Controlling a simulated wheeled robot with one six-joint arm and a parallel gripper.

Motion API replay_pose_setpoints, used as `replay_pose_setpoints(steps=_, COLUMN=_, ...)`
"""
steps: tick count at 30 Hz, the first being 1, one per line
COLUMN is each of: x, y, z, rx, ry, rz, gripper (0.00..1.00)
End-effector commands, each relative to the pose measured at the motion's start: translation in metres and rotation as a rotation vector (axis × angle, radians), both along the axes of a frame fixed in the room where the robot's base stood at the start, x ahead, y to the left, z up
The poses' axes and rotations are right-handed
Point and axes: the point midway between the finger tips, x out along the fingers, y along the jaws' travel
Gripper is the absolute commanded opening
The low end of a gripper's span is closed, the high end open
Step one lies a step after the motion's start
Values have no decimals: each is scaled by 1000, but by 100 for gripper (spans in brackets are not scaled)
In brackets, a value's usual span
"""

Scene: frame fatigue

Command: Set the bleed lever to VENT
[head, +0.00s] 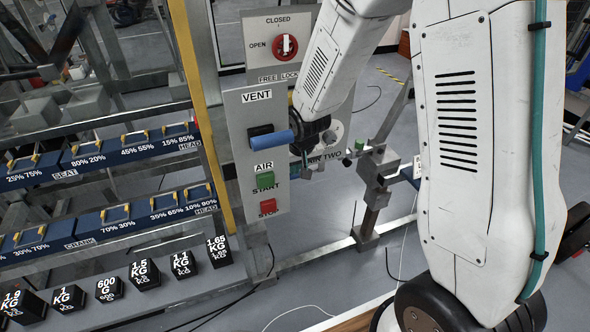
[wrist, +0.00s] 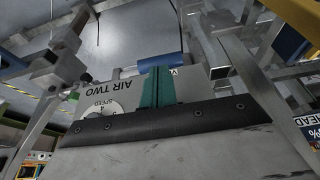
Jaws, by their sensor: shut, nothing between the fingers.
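The bleed lever (head: 275,140) has a blue cylindrical grip on a black mount, on a grey panel (head: 240,112). The VENT label (head: 257,96) is above it and the AIR label (head: 263,168) below. The grip sticks out roughly level between the two labels; I cannot tell its exact setting. My gripper (head: 302,150) is just right of the grip's end, partly hidden by my wrist. In the wrist view, the teal fingers of my gripper (wrist: 157,86) are together and empty. The blue grip (wrist: 168,58) lies just beyond their tips; contact is unclear.
A red knob (head: 286,46) sits on the panel above. A yellow post (head: 195,90) and blue-bin racks stand left. A speed dial (wrist: 98,112) is near my fingers.

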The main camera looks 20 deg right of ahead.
Motion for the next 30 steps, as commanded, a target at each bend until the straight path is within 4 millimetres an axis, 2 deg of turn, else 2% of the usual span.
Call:
replay_pose_setpoints(steps=7, x=-3, y=1, z=17, rx=1, ry=-4, rz=1, gripper=0)
replay_pose_setpoints(steps=11, x=-9, y=2, z=42, rx=1, ry=-6, rz=3, gripper=0)
replay_pose_setpoints(steps=21, x=-45, y=5, z=99, rx=1, ry=-5, rz=7, gripper=0)
replay_pose_setpoints(steps=30, x=-60, y=4, z=122, rx=0, ry=-1, rz=7, gripper=0)
